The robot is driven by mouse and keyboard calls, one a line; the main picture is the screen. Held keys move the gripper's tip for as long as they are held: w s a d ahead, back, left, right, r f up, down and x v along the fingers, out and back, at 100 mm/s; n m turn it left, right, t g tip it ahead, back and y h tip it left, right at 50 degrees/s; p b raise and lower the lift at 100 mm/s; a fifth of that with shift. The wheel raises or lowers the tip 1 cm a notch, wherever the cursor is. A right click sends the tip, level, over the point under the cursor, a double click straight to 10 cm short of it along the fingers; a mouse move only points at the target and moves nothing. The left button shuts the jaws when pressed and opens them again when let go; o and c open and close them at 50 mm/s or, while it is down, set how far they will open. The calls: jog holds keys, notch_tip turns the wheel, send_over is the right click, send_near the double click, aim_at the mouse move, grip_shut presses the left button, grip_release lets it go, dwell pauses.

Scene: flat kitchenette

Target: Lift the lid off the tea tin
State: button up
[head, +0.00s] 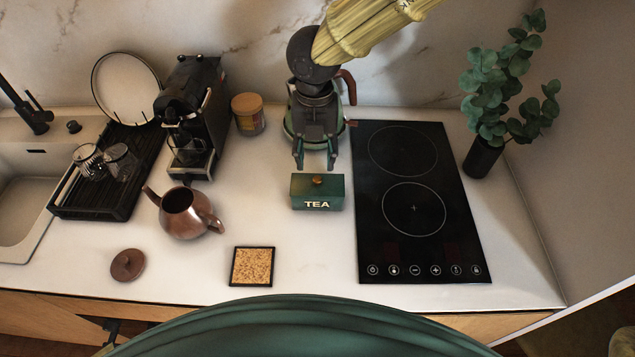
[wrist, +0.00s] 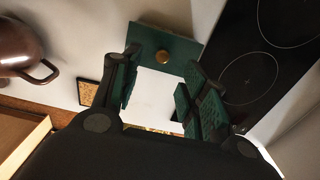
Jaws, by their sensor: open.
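The green tea tin (head: 310,201) stands on the counter just left of the cooktop, with "TEA" on its front. Its lid (head: 304,182) is on, with a round brass knob (head: 318,180) on top. In the wrist view the lid (wrist: 148,39) and knob (wrist: 162,56) lie beyond the fingers. My gripper (head: 315,166) is open and empty, behind the tin in the head view, its fingers pointing down. It looks apart from the knob. In the wrist view the fingers of my gripper (wrist: 158,97) are spread wide with bare counter between them.
The black cooktop (head: 380,240) is right of the tin. A brown teapot (head: 178,216), its loose lid (head: 127,264) and a cork trivet (head: 252,266) are left and in front. A kettle (head: 348,87) is partly hidden behind my gripper. A plant (head: 484,155) stands far right.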

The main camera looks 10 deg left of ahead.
aim_at(317, 179)
notch_tip(317, 179, down, 2)
jog(key=shift+w+f, duration=0.1)
jog(key=shift+f, duration=0.1)
jog(key=shift+f+p, duration=0.3)
jog(key=shift+p, duration=0.15)
jog(key=shift+d+f+p, duration=0.2)
jog(key=shift+f+p, duration=0.65)
jog(key=shift+f, duration=1.45)
jog(key=shift+c, duration=0.2)
grip_shut()
